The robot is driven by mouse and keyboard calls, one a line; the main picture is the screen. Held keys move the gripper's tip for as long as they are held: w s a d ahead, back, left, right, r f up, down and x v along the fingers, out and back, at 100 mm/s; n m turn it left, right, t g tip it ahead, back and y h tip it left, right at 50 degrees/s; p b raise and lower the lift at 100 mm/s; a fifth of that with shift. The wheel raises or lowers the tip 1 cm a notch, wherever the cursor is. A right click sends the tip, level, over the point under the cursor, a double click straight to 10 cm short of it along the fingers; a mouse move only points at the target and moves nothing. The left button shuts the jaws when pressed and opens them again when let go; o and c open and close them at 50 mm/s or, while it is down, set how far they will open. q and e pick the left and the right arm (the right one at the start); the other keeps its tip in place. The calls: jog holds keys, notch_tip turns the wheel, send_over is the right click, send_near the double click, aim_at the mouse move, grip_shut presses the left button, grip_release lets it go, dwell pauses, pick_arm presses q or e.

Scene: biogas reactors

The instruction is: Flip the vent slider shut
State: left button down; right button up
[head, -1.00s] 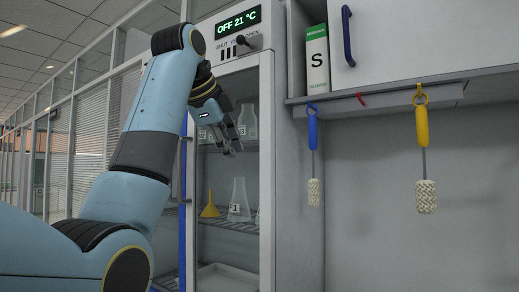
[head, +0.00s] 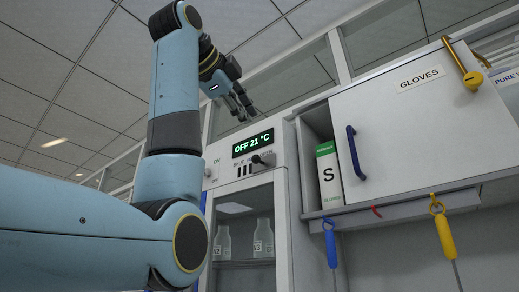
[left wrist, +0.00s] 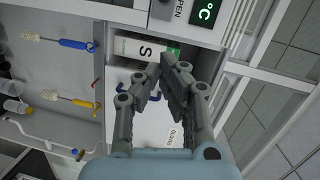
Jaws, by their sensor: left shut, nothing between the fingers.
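The vent slider (head: 262,159) is a dark knob on the front of the grey cabinet, just below the green "OFF 21 °C" display (head: 252,143). It sits at the right, OPEN end of its label. My left gripper (head: 246,108) is raised above the display and the slider, apart from both, with its fingers shut and empty. In the left wrist view the shut fingers (left wrist: 172,66) point toward the cabinets, with the OPEN lettering and part of the display at the top edge. My right gripper is not in view.
The glass-doored cabinet (head: 282,225) holds flasks. To its right are a glove box (head: 328,178), a white GLOVES door (head: 410,125) with a blue handle (head: 355,153), and blue and yellow brushes hanging below. The space before the display is clear.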

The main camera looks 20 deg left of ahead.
pick_arm(q)
jog(key=p, duration=0.7)
send_near(259, 161)
jog(key=w+d, duration=0.3)
jog(key=w, duration=0.3)
jog(key=shift+f, duration=0.1)
jog(key=shift+d, duration=0.1)
jog(key=shift+s, duration=0.1)
